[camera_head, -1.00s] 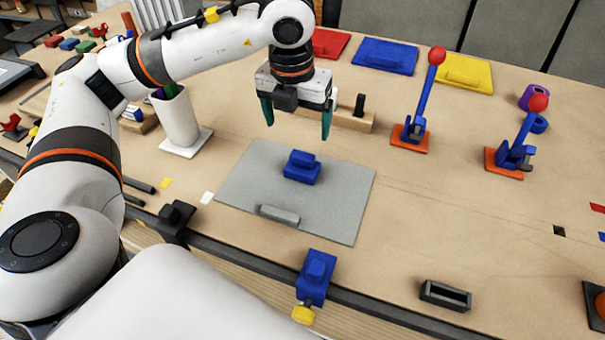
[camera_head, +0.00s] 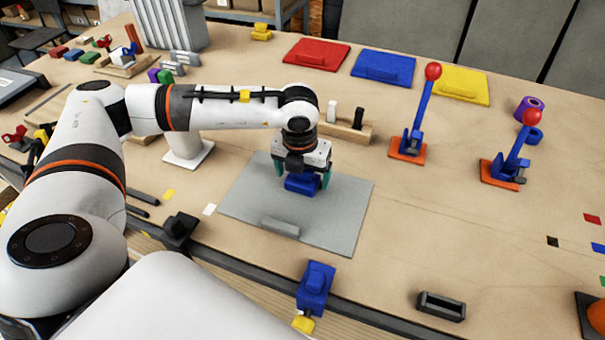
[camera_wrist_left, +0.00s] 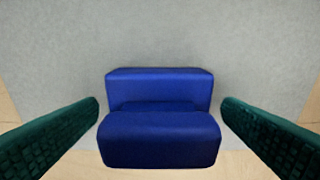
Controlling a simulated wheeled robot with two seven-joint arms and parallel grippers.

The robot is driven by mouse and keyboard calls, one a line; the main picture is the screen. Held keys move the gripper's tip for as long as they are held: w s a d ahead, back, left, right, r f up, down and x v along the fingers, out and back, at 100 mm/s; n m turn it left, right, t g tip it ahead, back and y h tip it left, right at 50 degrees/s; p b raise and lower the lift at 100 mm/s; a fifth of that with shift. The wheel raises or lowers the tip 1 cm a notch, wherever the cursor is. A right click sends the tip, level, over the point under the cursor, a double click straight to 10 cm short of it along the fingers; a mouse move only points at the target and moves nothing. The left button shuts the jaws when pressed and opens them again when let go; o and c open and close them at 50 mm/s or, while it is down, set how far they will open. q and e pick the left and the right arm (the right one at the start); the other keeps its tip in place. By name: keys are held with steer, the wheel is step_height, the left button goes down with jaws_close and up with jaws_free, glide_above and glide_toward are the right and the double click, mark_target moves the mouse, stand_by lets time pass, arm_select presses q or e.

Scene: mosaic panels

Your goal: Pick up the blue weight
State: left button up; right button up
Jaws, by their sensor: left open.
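The blue weight (camera_head: 302,185) sits on a grey plate (camera_head: 340,215) on the workbench. In the left wrist view the weight (camera_wrist_left: 160,125) shows as a block with a raised, narrower part, between two dark green fingers. My left gripper (camera_head: 304,180) is open and lowered over the weight, with one finger on each side of it. In the wrist view (camera_wrist_left: 160,122) a gap shows between each finger and the weight. The gripper's body hides the top of the weight in the head view. My right gripper is not in view.
A wooden block with pegs (camera_head: 352,128) stands just behind the gripper. Two blue levers with red knobs (camera_head: 416,110) (camera_head: 512,150) stand to the right. A blue vise-like piece (camera_head: 315,285) is at the bench's front edge. Bench right of the plate is largely clear.

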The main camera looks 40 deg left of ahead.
arm_select(q)
steer(key=shift+f, duration=0.35)
steer(key=c, duration=1.7)
steer(key=shift+w+r, duration=0.1)
